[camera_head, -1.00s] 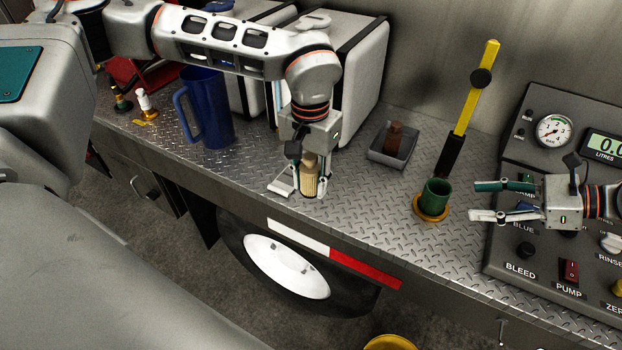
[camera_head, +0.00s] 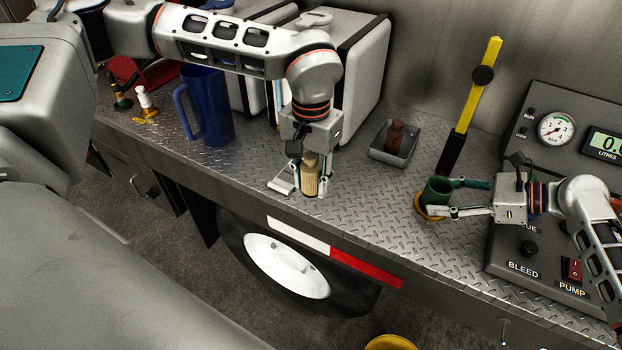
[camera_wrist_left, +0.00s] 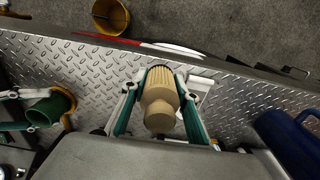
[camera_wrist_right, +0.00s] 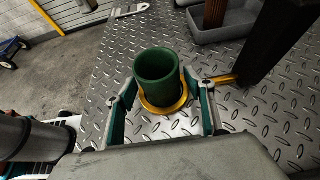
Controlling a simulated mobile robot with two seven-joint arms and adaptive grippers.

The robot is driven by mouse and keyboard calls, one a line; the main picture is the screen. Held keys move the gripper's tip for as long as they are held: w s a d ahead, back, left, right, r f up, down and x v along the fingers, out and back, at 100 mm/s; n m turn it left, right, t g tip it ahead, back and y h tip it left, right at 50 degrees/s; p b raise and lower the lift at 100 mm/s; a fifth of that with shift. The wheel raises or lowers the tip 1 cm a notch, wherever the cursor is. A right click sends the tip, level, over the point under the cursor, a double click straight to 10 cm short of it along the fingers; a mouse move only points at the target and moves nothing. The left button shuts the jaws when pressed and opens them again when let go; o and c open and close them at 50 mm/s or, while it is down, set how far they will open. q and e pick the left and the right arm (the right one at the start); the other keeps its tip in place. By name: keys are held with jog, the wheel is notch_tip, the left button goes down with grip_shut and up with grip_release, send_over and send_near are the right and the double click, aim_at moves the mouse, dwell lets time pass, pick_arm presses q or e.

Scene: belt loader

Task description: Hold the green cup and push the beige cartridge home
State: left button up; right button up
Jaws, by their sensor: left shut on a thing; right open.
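The green cup (camera_head: 437,190) stands upright on the metal deck in a yellow ring (camera_head: 425,207). My right gripper (camera_head: 436,197) is open, its fingers on either side of the cup; in the right wrist view the cup (camera_wrist_right: 156,78) is between the fingers, with gaps beside it. My left gripper (camera_head: 308,180) points down and is shut on the beige cartridge (camera_head: 311,175), near the deck's front edge. In the left wrist view the ribbed cartridge (camera_wrist_left: 160,100) sits between the finger pads. Whether its lower end touches the deck is unclear.
A grey tray (camera_head: 392,153) with a brown bottle lies behind. A yellow-handled lever (camera_head: 474,95) rises just behind the cup. A control panel (camera_head: 560,150) stands at right and a blue jug (camera_head: 207,108) at left. Deck between the grippers is clear.

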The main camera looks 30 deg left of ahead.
jog(key=shift+a+f, duration=0.2)
jog(key=shift+a, duration=0.05)
pick_arm(q)
jog(key=shift+r, duration=0.1)
pick_arm(e)
jog(key=shift+c, duration=0.3)
jog(key=c, duration=0.6)
pick_arm(q)
jog(key=o, duration=0.3)
grip_shut()
jog(key=shift+w+d, duration=0.1)
jog(key=shift+w, duration=0.2)
jog(key=w+d+r+n, duration=0.4)
jog(key=w+d, duration=0.6)
jog(key=w, duration=0.1)
jog(key=w+d+r+n, duration=0.1)
jog(key=w+d+n, duration=0.1)
jog(key=d, duration=0.5)
jog(key=w+d+r+n, duration=0.1)
jog(key=d+r, duration=0.1)
jog(key=d, duration=0.5)
jog(key=shift+w+d+r+n, duration=0.15)
jog(key=shift+w+d+n, duration=0.05)
jog(key=shift+w+n, duration=0.2)
